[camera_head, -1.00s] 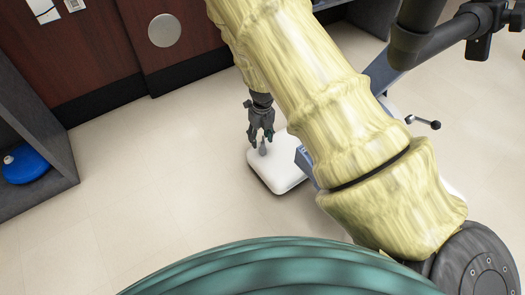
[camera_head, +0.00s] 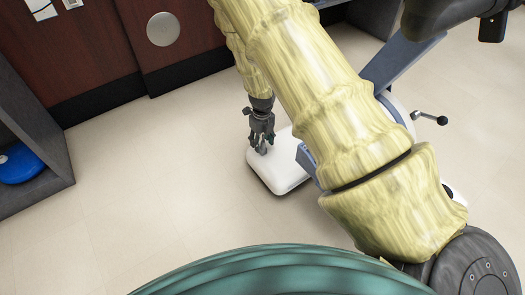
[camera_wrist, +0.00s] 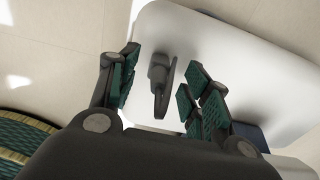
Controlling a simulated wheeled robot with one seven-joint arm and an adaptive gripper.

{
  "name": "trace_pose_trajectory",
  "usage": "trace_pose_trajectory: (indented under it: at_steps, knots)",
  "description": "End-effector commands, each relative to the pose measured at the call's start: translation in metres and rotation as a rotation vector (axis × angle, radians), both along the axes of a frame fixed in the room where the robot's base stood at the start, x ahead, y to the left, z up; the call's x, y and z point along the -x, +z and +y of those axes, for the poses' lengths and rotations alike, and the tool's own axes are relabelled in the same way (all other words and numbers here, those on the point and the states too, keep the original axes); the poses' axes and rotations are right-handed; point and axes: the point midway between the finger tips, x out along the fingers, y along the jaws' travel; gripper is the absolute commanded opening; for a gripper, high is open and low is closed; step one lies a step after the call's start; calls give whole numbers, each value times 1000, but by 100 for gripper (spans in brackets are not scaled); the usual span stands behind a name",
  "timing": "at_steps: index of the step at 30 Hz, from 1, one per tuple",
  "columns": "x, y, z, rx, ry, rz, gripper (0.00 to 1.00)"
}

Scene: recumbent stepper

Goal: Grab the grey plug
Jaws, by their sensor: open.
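The grey plug (camera_wrist: 160,82) stands up from the white base of the stepper (camera_wrist: 230,60) in the wrist view. It lies between the two open fingers of my gripper (camera_wrist: 160,90), with a gap on both sides. In the head view my gripper (camera_head: 261,144) points down over the near end of the white base (camera_head: 272,178). The plug (camera_head: 263,150) shows only as a small grey bit at the fingertips there, mostly hidden by the fingers.
The stepper's blue-grey frame (camera_head: 400,62) and a black-knobbed lever (camera_head: 430,118) stand to the right. A grey shelf (camera_head: 45,160) with a blue ball-like item (camera_head: 20,165) is at the left. The tiled floor (camera_head: 160,180) between is clear.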

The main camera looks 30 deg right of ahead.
Motion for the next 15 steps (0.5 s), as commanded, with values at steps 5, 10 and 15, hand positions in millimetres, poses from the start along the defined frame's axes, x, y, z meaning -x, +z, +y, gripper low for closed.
trace_pose_trajectory:
  at_steps: [5, 10, 15]
  knots:
    - [4, -22, -1, -2, 0, 1, 48]
    - [4, -39, 0, -1, 0, 1, 48]
    - [4, -43, 0, -1, 0, 0, 48]
